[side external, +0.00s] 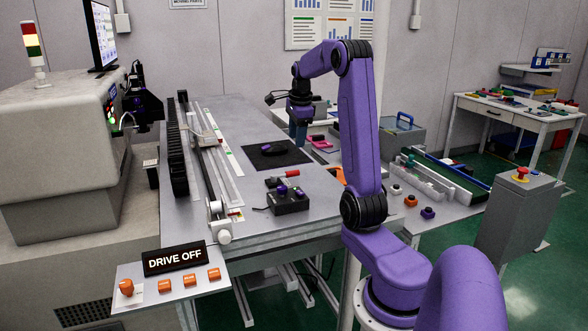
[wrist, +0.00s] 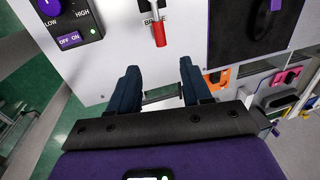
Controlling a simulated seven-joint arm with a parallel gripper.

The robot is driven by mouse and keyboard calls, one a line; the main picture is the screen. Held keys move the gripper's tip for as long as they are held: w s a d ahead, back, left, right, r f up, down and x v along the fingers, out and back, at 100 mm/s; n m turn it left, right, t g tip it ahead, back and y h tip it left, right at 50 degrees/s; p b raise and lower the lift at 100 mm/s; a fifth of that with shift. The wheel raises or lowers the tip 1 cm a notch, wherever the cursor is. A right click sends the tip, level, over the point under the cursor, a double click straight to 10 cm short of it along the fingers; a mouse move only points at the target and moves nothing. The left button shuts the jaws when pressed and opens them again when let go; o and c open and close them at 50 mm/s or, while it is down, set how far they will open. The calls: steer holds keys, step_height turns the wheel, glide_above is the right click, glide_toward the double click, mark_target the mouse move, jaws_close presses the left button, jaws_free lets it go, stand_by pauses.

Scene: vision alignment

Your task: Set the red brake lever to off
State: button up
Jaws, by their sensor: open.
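The red brake lever (side external: 287,174) lies on the grey table top, between the control box and the black mat. In the wrist view its red handle (wrist: 158,33) points down the picture from a metal shaft, over a partly covered "BRAKE" label. Any on or off marks by it cannot be read. My gripper (side external: 298,137) hangs above the table's far right part, beyond the lever in the side view. In the wrist view its dark blue fingers (wrist: 160,84) are spread apart with nothing between them. The lever is ahead of the fingertips and clear of them.
A black control box (side external: 288,202) with purple knobs stands near the lever; it also shows in the wrist view (wrist: 68,22). A black mat (side external: 262,162) bears a dark purple object. A rail (side external: 213,170) runs along the left. A sign (side external: 174,257) reads "DRIVE OFF".

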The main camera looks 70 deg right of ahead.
mark_target(294, 171)
steer(key=f, duration=0.4)
steer(key=w+d+f, duration=0.1)
steer(key=f, duration=0.7)
steer(key=shift+w+d+f, duration=0.25)
steer(key=shift+w+d, duration=0.1)
jaws_close()
